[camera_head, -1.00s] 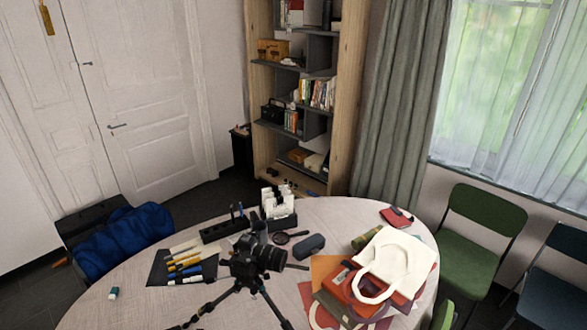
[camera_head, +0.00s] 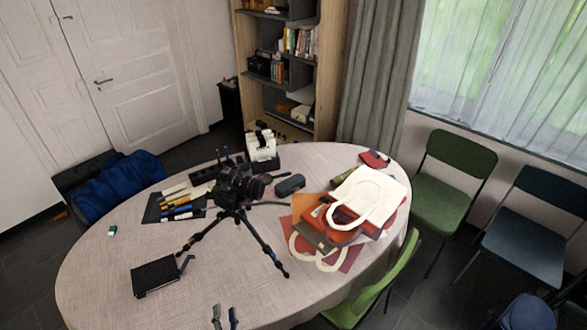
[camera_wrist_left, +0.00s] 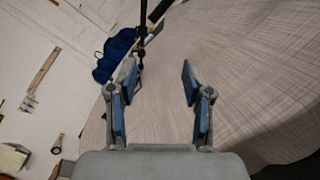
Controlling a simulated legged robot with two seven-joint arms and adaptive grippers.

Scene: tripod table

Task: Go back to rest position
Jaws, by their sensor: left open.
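My left gripper (camera_head: 225,318) shows at the bottom edge of the head view, above the near part of the round table (camera_head: 100,265). In the left wrist view its two blue-grey fingers (camera_wrist_left: 160,82) are spread apart with only bare tabletop between them. It is open and empty. A black camera on a tripod (camera_head: 240,190) stands on the table beyond the gripper. One tripod leg also shows in the left wrist view (camera_wrist_left: 142,30). My right gripper is in neither view.
Pens on a dark mat (camera_head: 175,205), a dark case (camera_head: 290,184) and stacked bags (camera_head: 345,215) lie farther back. Green chairs (camera_head: 450,180) stand at the right. The near table middle is clear.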

